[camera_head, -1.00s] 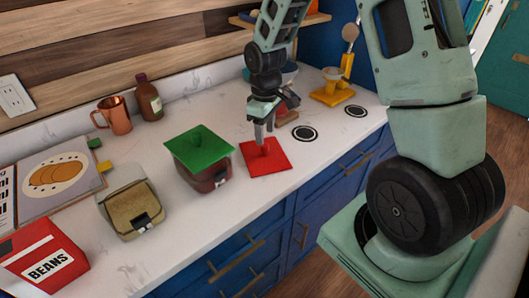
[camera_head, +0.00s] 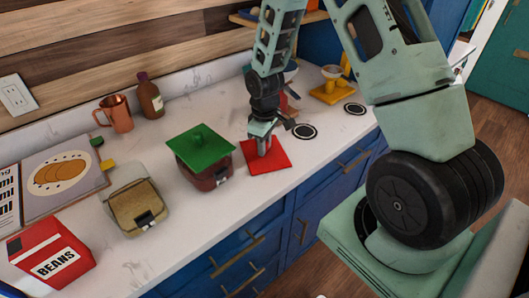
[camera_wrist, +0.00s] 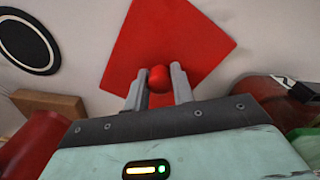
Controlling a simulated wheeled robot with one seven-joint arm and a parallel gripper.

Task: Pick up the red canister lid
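The red canister lid (camera_head: 280,163) is a flat square plate with a round knob. It lies on the white counter, right of the green-lidded canister. In the wrist view the lid (camera_wrist: 196,45) shows as a tilted red square with its knob (camera_wrist: 159,78) between my two fingers. My gripper (camera_head: 263,150) points down over the lid. In the wrist view my gripper (camera_wrist: 160,85) has its fingers close against both sides of the knob, with little or no gap. The plate looks level, and I see no clear lift off the counter.
A green-lidded canister (camera_head: 212,178) stands just left of the lid. Farther left are an open tan canister (camera_head: 140,208) and a red beans box (camera_head: 50,255). A black-ringed disc (camera_head: 305,132) lies to the right. A copper mug (camera_head: 117,113) and brown bottle (camera_head: 150,98) stand behind.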

